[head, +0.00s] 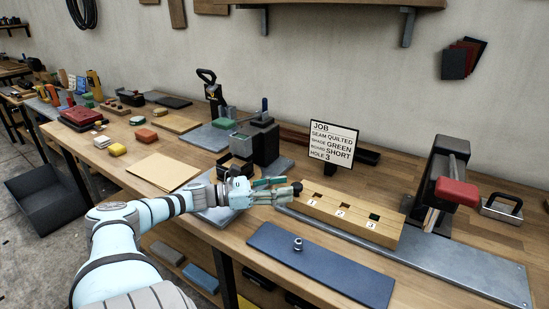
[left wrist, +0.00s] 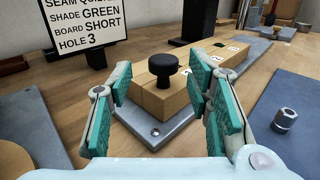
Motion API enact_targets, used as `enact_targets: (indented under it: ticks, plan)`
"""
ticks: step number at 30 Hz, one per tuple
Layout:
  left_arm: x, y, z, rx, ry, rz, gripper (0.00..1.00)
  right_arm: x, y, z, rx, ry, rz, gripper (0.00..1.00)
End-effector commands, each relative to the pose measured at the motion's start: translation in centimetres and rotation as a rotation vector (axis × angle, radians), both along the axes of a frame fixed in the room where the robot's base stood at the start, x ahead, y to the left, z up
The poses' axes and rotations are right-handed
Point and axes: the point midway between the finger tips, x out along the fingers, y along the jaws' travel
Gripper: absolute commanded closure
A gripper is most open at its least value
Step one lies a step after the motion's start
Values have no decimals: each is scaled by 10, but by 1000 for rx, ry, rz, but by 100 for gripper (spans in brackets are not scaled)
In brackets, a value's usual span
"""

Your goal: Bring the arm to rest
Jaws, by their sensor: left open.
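My left arm comes in from the left in the head view. Its left gripper (head: 280,190) is open at the left end of a long wooden block (head: 340,214) with holes marked 1, 2 and 3. In the left wrist view the teal-padded fingers (left wrist: 160,85) stand apart with nothing between their pads. Beyond them is a black knob (left wrist: 165,68) on the block's near end. Hole 3 (head: 374,217) looks dark green inside. My right gripper is not in view.
A job card (head: 333,143) reads quilted, green, short, hole 3. A blue plate (head: 320,264) with a metal nut (head: 298,244) lies in front of the block. A red-handled press (head: 456,191) stands right. A dark vise-like block (head: 258,142) stands behind the gripper.

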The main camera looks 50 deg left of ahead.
Motion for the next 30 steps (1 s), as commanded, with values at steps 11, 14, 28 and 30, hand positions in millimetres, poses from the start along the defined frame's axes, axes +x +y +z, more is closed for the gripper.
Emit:
enact_targets:
  ticks: [11, 14, 28, 30]
  plan:
    - [-30, 15, 0, 1, -2, 1, 54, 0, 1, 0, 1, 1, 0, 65]
    - [-30, 15, 1, 1, -3, 1, 54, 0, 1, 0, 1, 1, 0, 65]
    - [-29, 15, 7, 0, -2, 2, 54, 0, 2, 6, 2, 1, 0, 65]
    - [-29, 15, 20, 0, -2, 2, 54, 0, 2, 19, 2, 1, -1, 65]
